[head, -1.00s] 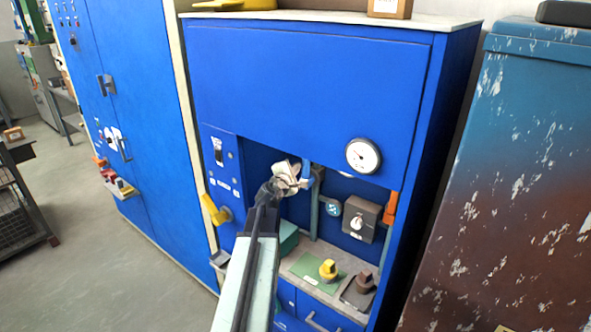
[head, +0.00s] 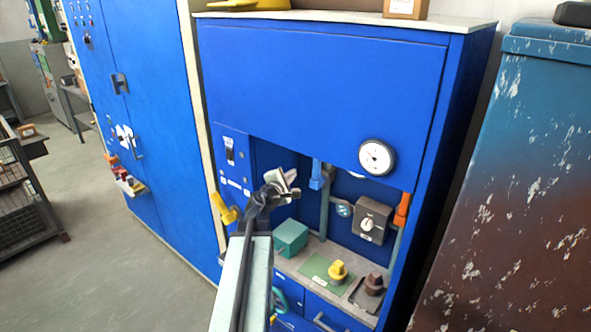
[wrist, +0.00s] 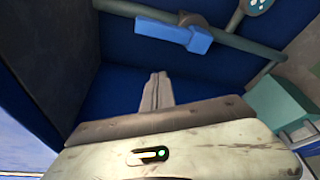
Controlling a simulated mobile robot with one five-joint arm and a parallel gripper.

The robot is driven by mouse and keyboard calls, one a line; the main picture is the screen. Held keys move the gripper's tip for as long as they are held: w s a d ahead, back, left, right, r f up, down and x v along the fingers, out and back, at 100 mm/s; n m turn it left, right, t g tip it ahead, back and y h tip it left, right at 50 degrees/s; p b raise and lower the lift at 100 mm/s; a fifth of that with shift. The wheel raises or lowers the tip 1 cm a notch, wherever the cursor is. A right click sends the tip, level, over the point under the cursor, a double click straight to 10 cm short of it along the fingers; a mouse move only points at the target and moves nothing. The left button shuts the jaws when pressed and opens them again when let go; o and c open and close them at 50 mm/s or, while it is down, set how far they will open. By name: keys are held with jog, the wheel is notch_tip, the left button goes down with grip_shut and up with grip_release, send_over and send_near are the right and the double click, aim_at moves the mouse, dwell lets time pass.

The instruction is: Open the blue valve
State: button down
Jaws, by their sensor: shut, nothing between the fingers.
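The blue valve (head: 316,175) is a small blue lever on a grey pipe inside the recess of the blue cabinet. In the wrist view the blue lever (wrist: 172,32) lies near the top, roughly in line with its pipe (wrist: 235,40). My gripper (head: 288,182) is in front of the recess, to the left of the blue valve, with a small gap between them in the head view. In the wrist view the fingers (wrist: 157,82) are together and empty, below the lever in the picture, not touching it.
An orange lever (head: 402,208) is on the right pipe, and a yellow handle (head: 224,208) is on the left panel. A teal box (head: 291,236), a yellow knob (head: 338,271) and a brown knob (head: 374,281) sit on the ledge. A gauge (head: 376,157) is above.

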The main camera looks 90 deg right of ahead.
jog(key=shift+v, duration=1.15)
jog(key=shift+s+f, duration=0.1)
jog(key=shift+f, duration=0.1)
